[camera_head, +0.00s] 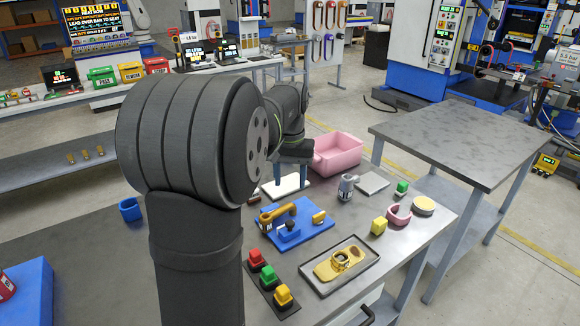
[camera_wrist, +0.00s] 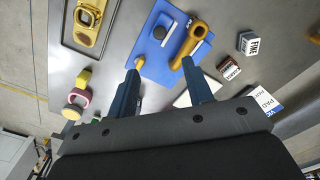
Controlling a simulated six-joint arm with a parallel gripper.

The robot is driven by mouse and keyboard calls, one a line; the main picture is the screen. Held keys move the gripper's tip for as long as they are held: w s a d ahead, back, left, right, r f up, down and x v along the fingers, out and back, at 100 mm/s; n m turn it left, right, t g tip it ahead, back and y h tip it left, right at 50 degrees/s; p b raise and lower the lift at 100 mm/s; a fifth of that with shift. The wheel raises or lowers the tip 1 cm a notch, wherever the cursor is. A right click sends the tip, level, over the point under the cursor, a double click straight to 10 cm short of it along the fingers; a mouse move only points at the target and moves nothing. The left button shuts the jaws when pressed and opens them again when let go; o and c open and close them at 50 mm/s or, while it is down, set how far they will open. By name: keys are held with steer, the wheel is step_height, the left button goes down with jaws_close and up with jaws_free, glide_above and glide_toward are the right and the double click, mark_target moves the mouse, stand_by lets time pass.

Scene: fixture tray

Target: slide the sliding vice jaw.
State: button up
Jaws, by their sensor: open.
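A blue fixture plate (camera_head: 318,232) lies on the grey bench; it also shows in the wrist view (camera_wrist: 155,72). On it are an orange-yellow curved handle piece (camera_head: 278,213), a blue part with a dark round knob (camera_head: 289,226) and a small yellow block (camera_head: 319,217). I cannot tell for sure which of these is the sliding vice jaw. My gripper (camera_wrist: 161,67) is open and empty. In the wrist view its left fingertip overlaps the yellow block (camera_wrist: 140,62), and its right one is near the handle piece (camera_wrist: 191,42). Contact cannot be told. In the head view it is beyond the plate, partly behind my arm.
A dark tray (camera_head: 357,272) with a yellow plate lies in front. Red, green and yellow buttons (camera_head: 268,273) stand left of it. A pink bin (camera_head: 338,152), a grey cylinder part (camera_head: 347,187), a yellow block (camera_head: 379,226) and a pink ring (camera_head: 399,214) are nearby.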

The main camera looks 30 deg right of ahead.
mark_target(290, 222)
step_height(290, 222, up, 3)
steer(key=shift+r, duration=0.2)
steer(key=shift+f, duration=0.1)
stand_by(0.4)
step_height(290, 222, down, 17)
steer(key=shift+f, duration=0.15)
stand_by(0.5)
